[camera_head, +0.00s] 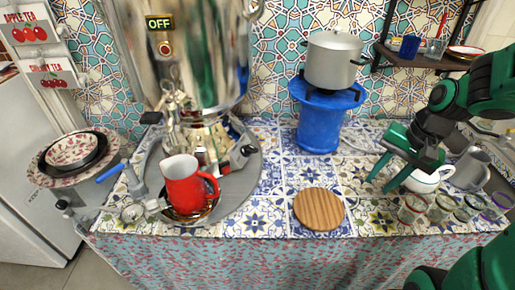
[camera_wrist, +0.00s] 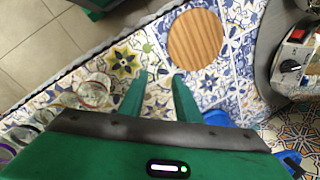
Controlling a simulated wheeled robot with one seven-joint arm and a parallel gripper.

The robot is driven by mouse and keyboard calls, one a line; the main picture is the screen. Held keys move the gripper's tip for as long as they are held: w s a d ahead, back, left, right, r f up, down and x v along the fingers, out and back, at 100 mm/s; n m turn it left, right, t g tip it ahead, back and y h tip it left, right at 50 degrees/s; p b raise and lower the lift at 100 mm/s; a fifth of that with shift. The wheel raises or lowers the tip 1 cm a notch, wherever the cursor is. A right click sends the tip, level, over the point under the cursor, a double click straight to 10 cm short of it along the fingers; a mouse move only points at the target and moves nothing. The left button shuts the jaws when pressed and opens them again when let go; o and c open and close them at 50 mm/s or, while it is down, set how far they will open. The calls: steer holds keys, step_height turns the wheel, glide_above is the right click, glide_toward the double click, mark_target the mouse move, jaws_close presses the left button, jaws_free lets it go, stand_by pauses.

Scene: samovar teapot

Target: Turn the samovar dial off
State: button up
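The large shiny samovar (camera_head: 200,60) stands at the back left on a round grey tray (camera_head: 245,185). Its sign (camera_head: 159,22) reads OFF, with a red light (camera_head: 165,48) below it. A grey control box (camera_head: 243,152) sits at the right of its base. In the wrist view, the box (camera_wrist: 288,80) shows at the right edge with a red switch (camera_wrist: 297,35) and a dark dial (camera_wrist: 290,66). My gripper (camera_head: 379,185) is well to the right of the samovar, above the tiled counter. In the wrist view, my gripper (camera_wrist: 158,78) is open and empty.
A red mug (camera_head: 182,182) stands in front of the samovar. A round wooden board (camera_head: 319,209) lies mid-counter. A blue stove (camera_head: 320,122) bears a pot (camera_head: 333,62). A white teapot (camera_head: 428,181) and several glasses (camera_head: 440,208) stand near my gripper.

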steer(key=w+a+f+m+y, duration=0.3)
steer(key=w+a+f+y, duration=0.15)
steer(key=w+a, duration=0.55)
steer(key=m+t+y, duration=0.3)
steer(key=m+y, duration=0.3)
steer(key=y, duration=0.1)
glide_toward(254, 148)
steer(key=shift+h, duration=0.25)
steer(key=x, duration=0.8)
steer(key=shift+w+a+r, duration=0.1)
steer(key=shift+a, duration=0.35)
jaws_close()
steer(key=shift+d, duration=0.15)
